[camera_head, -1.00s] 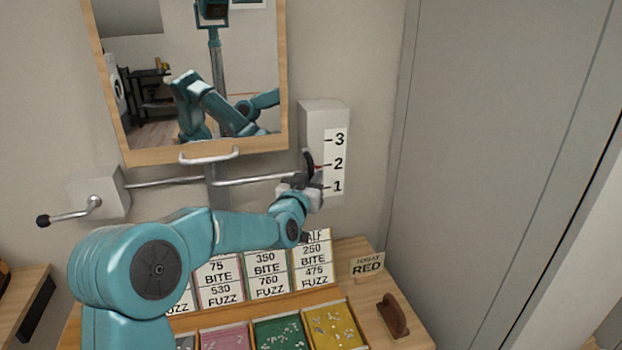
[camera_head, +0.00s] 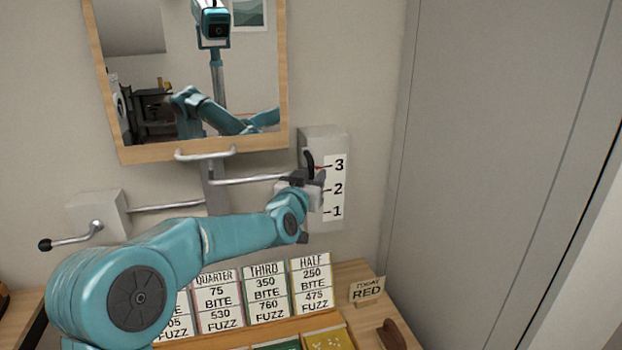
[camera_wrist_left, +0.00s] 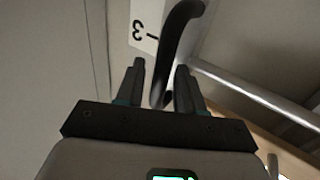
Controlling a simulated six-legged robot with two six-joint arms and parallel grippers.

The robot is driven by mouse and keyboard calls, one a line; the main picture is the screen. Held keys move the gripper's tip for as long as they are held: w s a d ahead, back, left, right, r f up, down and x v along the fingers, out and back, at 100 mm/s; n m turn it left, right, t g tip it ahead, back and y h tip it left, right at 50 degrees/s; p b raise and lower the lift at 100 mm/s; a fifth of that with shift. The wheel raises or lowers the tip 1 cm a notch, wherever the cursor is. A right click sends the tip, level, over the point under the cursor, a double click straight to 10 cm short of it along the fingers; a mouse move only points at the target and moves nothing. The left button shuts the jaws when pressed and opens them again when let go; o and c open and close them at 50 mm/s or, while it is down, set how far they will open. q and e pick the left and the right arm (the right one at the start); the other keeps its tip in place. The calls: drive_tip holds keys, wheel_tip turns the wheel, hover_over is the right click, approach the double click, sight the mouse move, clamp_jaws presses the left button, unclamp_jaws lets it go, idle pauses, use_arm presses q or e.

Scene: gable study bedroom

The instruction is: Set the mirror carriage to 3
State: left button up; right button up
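The mirror carriage carries a wood-framed mirror (camera_head: 207,152) with a white handle under it. A scale plate (camera_head: 334,200) marked 1, 2 and 3 is on the grey block at its right. A red pointer (camera_head: 318,168) sits level with about the 3 mark. A black curved handle (camera_head: 309,161) stands beside it. My left gripper (camera_head: 306,178) is at the lower part of this handle. In the left wrist view the black handle (camera_wrist_left: 166,60) runs between the two fingers, with visible gaps beside it, so they look open around it. My right gripper is not seen directly.
Price cards (camera_head: 265,295) stand in a row on the wooden desk below my left arm, with coloured trays in front. A crank (camera_head: 72,236) is on the wall at left. Grey panels fill the right.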

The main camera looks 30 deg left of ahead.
use_arm(q)
drive_tip(key=b+v, duration=0.4)
drive_tip(key=v, duration=1.2)
drive_tip(key=shift+s+b, duration=0.15)
drive_tip(key=shift+b, duration=0.25)
